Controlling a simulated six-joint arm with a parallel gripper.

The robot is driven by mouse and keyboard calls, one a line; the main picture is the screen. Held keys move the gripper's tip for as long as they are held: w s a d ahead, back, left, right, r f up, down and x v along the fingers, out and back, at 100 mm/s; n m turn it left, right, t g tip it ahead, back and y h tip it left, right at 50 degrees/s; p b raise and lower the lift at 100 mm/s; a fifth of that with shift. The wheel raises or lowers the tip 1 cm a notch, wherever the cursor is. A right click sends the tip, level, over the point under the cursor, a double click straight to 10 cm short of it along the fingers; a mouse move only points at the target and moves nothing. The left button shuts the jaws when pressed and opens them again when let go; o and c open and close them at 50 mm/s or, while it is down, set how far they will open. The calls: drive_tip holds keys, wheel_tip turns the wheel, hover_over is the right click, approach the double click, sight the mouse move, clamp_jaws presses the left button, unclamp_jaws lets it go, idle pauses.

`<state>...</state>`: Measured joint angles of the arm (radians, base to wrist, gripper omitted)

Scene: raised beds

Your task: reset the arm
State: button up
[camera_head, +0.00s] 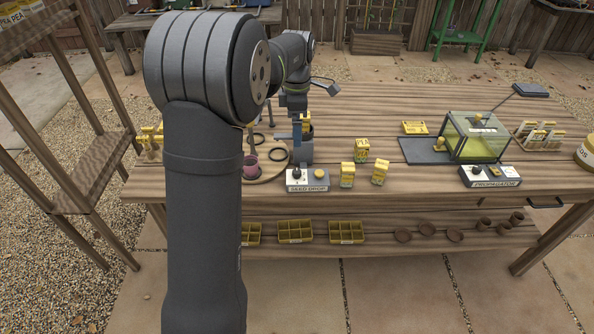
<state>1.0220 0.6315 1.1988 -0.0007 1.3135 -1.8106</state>
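My arm rises in the left foreground of the head view and bends over the wooden table (400,102). My gripper (303,130) points down above a dark grey cylinder behind the box labelled SEED DROP (308,187). Something yellow shows at the gripper's fingers; I cannot tell whether it is held or stands behind them. The fingers are too small to tell if they are open or shut. My arm hides the left part of the table.
Yellow seed packets stand right of the seed box, one marked PEA (361,150). A glass propagator (478,138) and its control box (490,177) are further right. A round wooden board with a purple pot (250,166) lies left. Trays (295,232) and small pots line the lower shelf.

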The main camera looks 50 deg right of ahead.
wheel_tip(320, 180, down, 8)
idle(0.9)
wheel_tip(320, 180, up, 10)
idle(0.4)
